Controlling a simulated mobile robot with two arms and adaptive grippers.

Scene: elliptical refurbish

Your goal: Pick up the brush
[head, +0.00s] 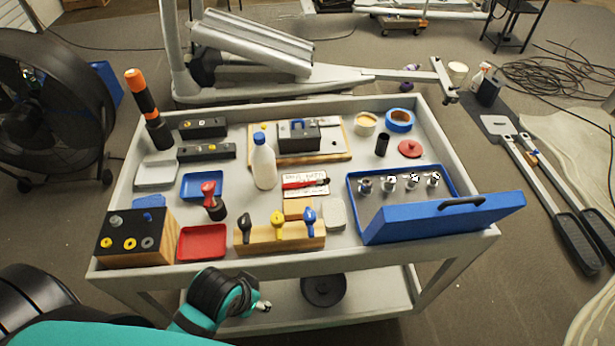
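A small red tool with a dark end (305,183) lies on a white card (300,194) near the middle of the cart top. It may be the brush, but it is too small to be sure. A red-topped dark object (212,201) stands by the blue tray; I cannot tell what it is. My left arm, teal and black, comes in at the bottom left, in front of the cart and below its top. A small pale part at its end (262,306) may belong to the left gripper; its fingers are not clear. My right gripper is not in view.
The grey cart (480,243) has a raised rim. A wooden block with colored-handled tools (280,240) stands at its front. An open blue case (440,218) sits at right. A white bottle (263,162) stands mid-cart. A tall orange-black object (147,108) stands back left.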

